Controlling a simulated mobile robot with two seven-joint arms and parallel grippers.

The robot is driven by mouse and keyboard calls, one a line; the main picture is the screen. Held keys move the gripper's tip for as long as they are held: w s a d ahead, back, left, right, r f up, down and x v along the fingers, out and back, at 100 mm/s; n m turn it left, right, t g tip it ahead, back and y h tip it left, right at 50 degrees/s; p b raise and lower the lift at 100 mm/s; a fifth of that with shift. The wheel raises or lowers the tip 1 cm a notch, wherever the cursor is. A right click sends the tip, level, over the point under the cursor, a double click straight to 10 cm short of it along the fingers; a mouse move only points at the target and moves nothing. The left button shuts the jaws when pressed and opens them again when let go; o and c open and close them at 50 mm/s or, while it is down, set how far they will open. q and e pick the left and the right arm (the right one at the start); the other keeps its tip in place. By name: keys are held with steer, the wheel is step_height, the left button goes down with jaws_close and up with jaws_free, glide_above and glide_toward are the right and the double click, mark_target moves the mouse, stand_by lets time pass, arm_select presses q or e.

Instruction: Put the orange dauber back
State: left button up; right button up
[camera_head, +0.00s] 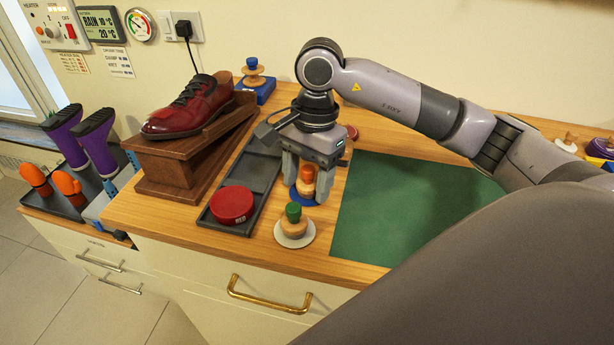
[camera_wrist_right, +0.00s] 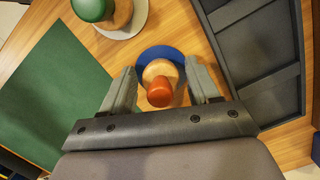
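The orange dauber (camera_head: 307,174) has an orange knob on a wooden body and stands on a blue disc (camera_head: 297,196) on the wooden counter. My right gripper (camera_head: 307,188) points down over it with one finger on each side. In the right wrist view the orange dauber (camera_wrist_right: 160,90) sits between the two open fingers (camera_wrist_right: 160,68), with gaps on both sides, and the blue disc (camera_wrist_right: 150,54) lies under it. My left gripper is not in view.
A green-knobbed dauber (camera_head: 293,213) stands on a white disc close in front. A dark tray (camera_head: 210,219) with a red tin (camera_head: 232,204) lies left. A red shoe (camera_head: 187,110) rests on a wooden stand. A green mat (camera_head: 405,205) on the right is clear.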

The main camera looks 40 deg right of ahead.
steer(key=shift+r, duration=0.1)
steer(key=shift+r+p, duration=0.2)
steer(key=shift+p, duration=0.1)
step_height(320, 180, up, 12)
steer(key=d, duration=0.1)
steer(key=shift+w+d+f+p, duration=0.15)
steer(key=shift+w+d+p, duration=0.15)
steer(key=shift+d, duration=0.1)
stand_by(0.3)
